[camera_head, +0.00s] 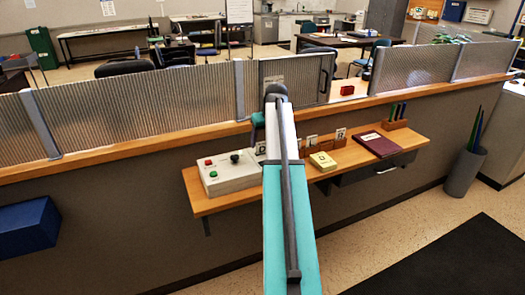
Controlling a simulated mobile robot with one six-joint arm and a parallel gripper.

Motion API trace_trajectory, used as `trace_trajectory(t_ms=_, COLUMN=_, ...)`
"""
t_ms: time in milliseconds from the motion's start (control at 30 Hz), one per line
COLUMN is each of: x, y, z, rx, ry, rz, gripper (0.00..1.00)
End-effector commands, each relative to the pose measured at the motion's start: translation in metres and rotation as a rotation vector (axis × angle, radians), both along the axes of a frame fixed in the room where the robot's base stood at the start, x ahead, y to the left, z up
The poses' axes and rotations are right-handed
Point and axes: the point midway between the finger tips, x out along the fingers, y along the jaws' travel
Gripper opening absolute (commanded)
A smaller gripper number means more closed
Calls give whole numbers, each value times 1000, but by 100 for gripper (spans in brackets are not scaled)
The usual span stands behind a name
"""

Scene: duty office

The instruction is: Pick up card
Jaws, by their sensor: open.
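Small white cards stand in a low wooden rack on the wooden shelf (226,203). One card (341,133) is at the rack's right part and another card (312,140) is to its left. The frame does not tell which card is meant. My arm reaches from the bottom middle up over the shelf, and a short teal link hangs down at its far end, left of the rack. My gripper is hidden behind my arm, and the part of the shelf behind the arm is hidden too.
A control box (228,172) with buttons sits left on the shelf. A yellow pad (323,161), a maroon book (380,144) and a pen holder (395,124) are to the right. A ribbed screen (140,110) tops the counter behind. A grey bin (465,172) stands right.

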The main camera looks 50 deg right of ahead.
Motion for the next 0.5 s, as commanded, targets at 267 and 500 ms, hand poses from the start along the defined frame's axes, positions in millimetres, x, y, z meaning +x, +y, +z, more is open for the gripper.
trace_trajectory(t_ms=267, x=13, y=-3, z=-22, rx=1, ry=1, rz=1, gripper=65)
trace_trajectory(t_ms=500, x=16, y=-4, z=-32, rx=-1, ry=-1, rz=1, gripper=65)
